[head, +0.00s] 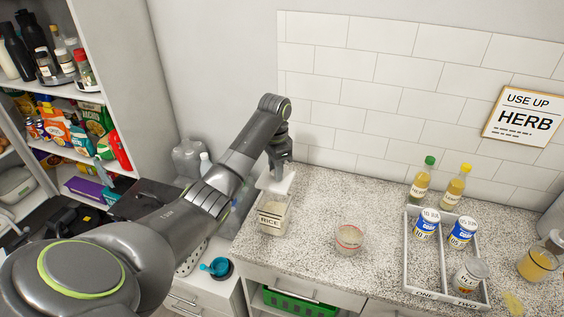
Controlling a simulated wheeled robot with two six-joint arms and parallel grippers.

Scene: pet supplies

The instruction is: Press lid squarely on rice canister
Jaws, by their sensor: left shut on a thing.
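The rice canister (273,216) is a clear container with a "RICE" label, standing at the left end of the speckled counter. A pale lid (276,183) is at its top and looks slightly tilted. I cannot tell whether the lid touches the rim all round. My left gripper (281,167) is shut on the lid from above, with its fingertips partly hidden by the gripper body. My right gripper is not in view.
A jar of yellow contents (537,264) stands at the right. The tiled wall (370,110) is behind.

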